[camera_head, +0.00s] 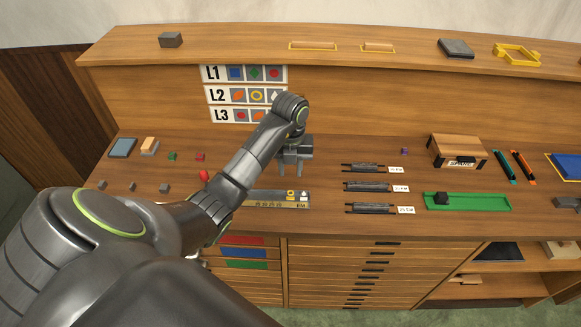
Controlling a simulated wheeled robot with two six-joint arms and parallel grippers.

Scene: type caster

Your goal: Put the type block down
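My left gripper (291,170) points down just behind a grey composing stick (265,202) on the bench. Its fingers are small and partly dark here, so I cannot tell whether they are shut on a type block. At the stick's right end sit a block with a yellow mark (291,194) and one with a white mark (304,195). My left arm hides the stick's left part. A sign with rows L1, L2 and L3 (243,94) stands behind; the arm partly overlaps its right edge. My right gripper is not in view.
Small green (172,156), red (200,156) and grey pieces lie at the left. Several dark racks (368,187) with white labels lie right of the stick. A green tray (480,203) with a dark block and a wooden box (457,148) are farther right.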

